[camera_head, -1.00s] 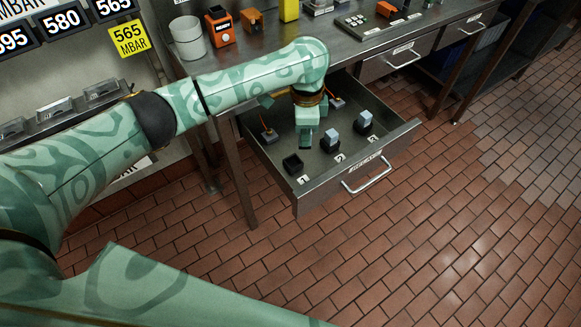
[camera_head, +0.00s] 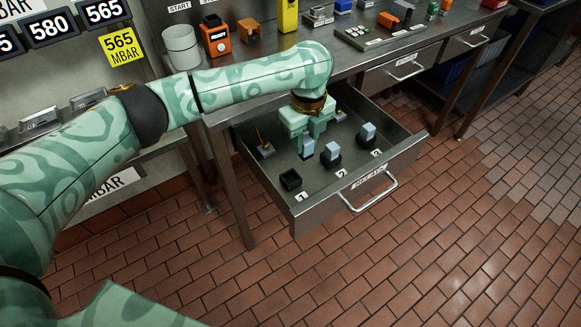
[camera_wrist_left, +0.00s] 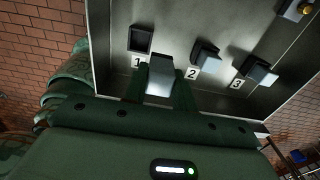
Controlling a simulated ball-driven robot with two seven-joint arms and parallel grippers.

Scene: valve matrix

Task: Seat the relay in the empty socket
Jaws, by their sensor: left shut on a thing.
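The relay (camera_head: 307,149), a pale grey-blue block, is held between the fingers of my left gripper (camera_head: 307,138) above the open drawer. It also shows between the fingertips in the left wrist view (camera_wrist_left: 160,76). The empty socket (camera_head: 290,180), black and square, is by label 1 at the drawer's near left corner. In the wrist view this socket (camera_wrist_left: 141,40) is beyond the relay and slightly left, clearly apart from it. Sockets 2 (camera_head: 331,158) and 3 (camera_head: 365,140) each carry a pale block. My right gripper is out of view.
The metal drawer (camera_head: 330,195) has raised walls around the sockets. Two small items with orange wires (camera_head: 264,150) are toward its back, one partly hidden by my gripper. The worktop above holds a white cup (camera_head: 181,45) and an orange device (camera_head: 215,38).

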